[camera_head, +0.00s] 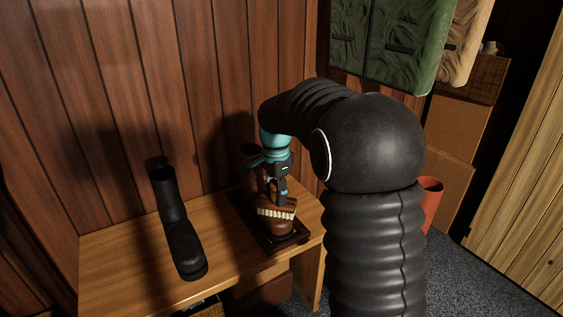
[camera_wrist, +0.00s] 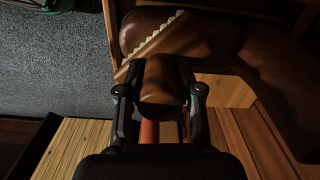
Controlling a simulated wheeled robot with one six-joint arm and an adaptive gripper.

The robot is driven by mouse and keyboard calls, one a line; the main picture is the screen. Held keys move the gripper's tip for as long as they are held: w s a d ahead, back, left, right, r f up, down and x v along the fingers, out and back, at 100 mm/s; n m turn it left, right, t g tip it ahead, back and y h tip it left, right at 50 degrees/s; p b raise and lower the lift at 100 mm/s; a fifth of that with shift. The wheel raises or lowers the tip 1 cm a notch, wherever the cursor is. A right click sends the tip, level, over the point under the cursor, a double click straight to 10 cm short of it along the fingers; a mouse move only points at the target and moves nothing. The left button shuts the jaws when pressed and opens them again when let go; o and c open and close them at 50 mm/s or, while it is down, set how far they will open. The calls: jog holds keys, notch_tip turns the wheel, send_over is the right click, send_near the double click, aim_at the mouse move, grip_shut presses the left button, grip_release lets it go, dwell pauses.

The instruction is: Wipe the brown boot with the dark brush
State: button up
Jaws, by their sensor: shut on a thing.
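My gripper (camera_head: 281,199) is shut on the brush, a brown wooden one with pale bristles (camera_head: 276,213). In the wrist view the fingers (camera_wrist: 160,100) flank the brush's brown back (camera_wrist: 170,70), with the zigzag bristle edge (camera_wrist: 150,38) beyond it. The brown boot (camera_head: 279,227) stands on a dark tray (camera_head: 262,238) on the bench, partly hidden behind the brush and gripper. In the wrist view the boot (camera_wrist: 270,55) lies just beyond the bristles. The bristles are at the boot's front part; whether they touch it I cannot tell.
A black boot (camera_head: 178,225) stands left of the tray on the wooden bench (camera_head: 125,262). Wood-paneled wall rises behind. A green cabinet (camera_head: 385,45) hangs at upper right. An orange bin (camera_head: 431,188) stands on the grey carpet right of my arm. The bench's left part is clear.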

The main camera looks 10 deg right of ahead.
jog(key=shift+w+d, duration=0.25)
jog(key=shift+d, duration=0.55)
jog(key=shift+d+r+p, duration=0.15)
jog(key=shift+r+p, duration=0.15)
jog(key=shift+p, duration=0.3)
notch_tip(320, 180, up, 3)
jog(key=shift+p, duration=0.7)
notch_tip(320, 180, up, 4)
jog(key=shift+r, duration=0.25)
